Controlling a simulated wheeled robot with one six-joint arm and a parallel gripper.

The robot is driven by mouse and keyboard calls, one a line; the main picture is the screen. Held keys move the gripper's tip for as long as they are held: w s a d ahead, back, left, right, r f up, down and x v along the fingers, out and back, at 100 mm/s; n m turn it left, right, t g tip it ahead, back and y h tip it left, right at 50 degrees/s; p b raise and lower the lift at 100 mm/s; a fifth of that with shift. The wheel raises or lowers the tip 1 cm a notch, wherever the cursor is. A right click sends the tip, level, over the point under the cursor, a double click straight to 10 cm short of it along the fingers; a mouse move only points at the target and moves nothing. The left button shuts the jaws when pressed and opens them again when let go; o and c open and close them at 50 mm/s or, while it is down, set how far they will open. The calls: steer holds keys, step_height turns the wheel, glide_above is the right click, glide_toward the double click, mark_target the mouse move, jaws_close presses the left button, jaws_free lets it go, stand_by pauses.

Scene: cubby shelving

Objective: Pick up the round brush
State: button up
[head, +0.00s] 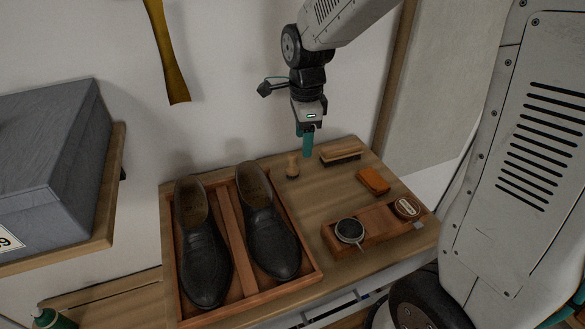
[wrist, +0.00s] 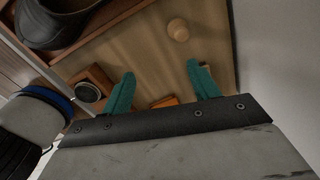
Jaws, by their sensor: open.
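The round brush (head: 292,165), a small upright piece with a pale wooden knob handle, stands on the wooden table top just right of the shoe tray. In the wrist view its round top (wrist: 178,29) shows beyond the fingertips, nearer the right finger. My gripper (head: 308,144) hangs above the back of the table with teal fingers, slightly right of the brush in the head view. In the wrist view the gripper (wrist: 161,72) is open with nothing between its fingers. The brush's bristles are hard to make out.
A long brush (head: 341,153) lies at the back, right of the round brush. An orange block (head: 373,181) and a wooden holder (head: 366,233) with round tins are farther right. A tray (head: 229,228) holds two black shoes. The wall is close behind.

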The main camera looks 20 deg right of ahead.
mark_target(292, 168)
steer(key=w+f+m, duration=0.2)
steer(key=f, duration=0.1)
steer(key=w+f+m, duration=0.2)
steer(key=shift+a, duration=0.3)
steer(key=f, duration=0.7)
steer(key=shift+w+a+f, duration=0.25)
steer(key=shift+w+f, duration=0.05)
steer(key=shift+f, duration=0.1)
steer(key=c, duration=1.1)
